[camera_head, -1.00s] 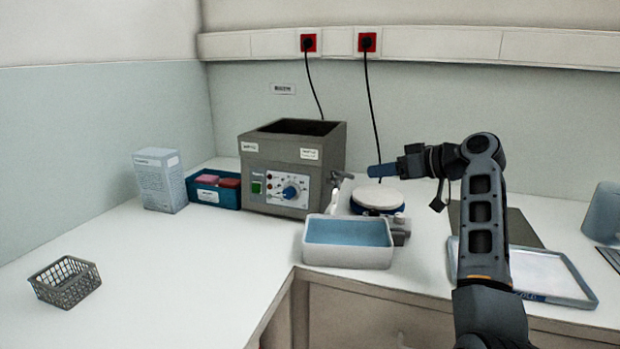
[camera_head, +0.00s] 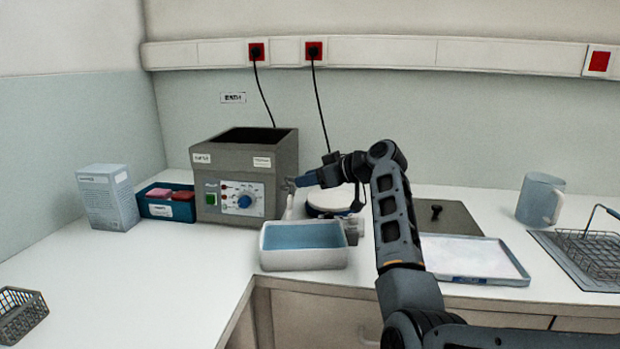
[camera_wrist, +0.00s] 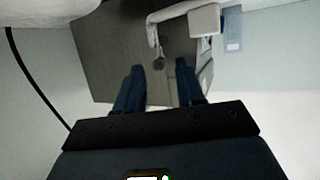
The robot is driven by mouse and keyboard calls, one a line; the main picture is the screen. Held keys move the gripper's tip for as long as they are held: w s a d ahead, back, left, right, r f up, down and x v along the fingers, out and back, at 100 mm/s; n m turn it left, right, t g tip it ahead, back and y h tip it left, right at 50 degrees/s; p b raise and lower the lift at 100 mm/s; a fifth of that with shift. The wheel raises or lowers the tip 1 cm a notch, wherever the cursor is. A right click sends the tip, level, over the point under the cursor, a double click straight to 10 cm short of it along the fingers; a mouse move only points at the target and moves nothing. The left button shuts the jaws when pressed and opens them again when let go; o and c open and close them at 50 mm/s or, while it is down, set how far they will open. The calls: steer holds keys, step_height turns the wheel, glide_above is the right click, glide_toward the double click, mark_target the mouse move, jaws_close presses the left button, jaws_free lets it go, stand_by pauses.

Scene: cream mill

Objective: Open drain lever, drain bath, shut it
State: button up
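The grey bath (camera_head: 235,172) stands on the counter with a dial and a green switch on its front. The dark drain lever (camera_head: 289,184) is at its right side, above a pale spout pipe (camera_head: 288,208). My gripper (camera_head: 304,180) points left with its fingertips very close to the lever. In the wrist view, my gripper's two blue fingers (camera_wrist: 158,80) are apart with nothing between them. The lever's dark end (camera_wrist: 159,61) shows just beyond the fingertips, roughly between them. I cannot tell whether they touch. A white basin (camera_head: 303,262), blue inside, sits below the spout.
A round white-topped device (camera_head: 330,199) stands behind my gripper. A blue rack (camera_head: 180,210) and a carton (camera_head: 107,197) stand left of the bath. A white tray (camera_head: 475,262), a mug (camera_head: 540,199) and a wire basket (camera_head: 590,251) are at right. The left counter is mostly clear.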

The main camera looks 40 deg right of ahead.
steer(key=shift+c, duration=0.4)
jaws_close()
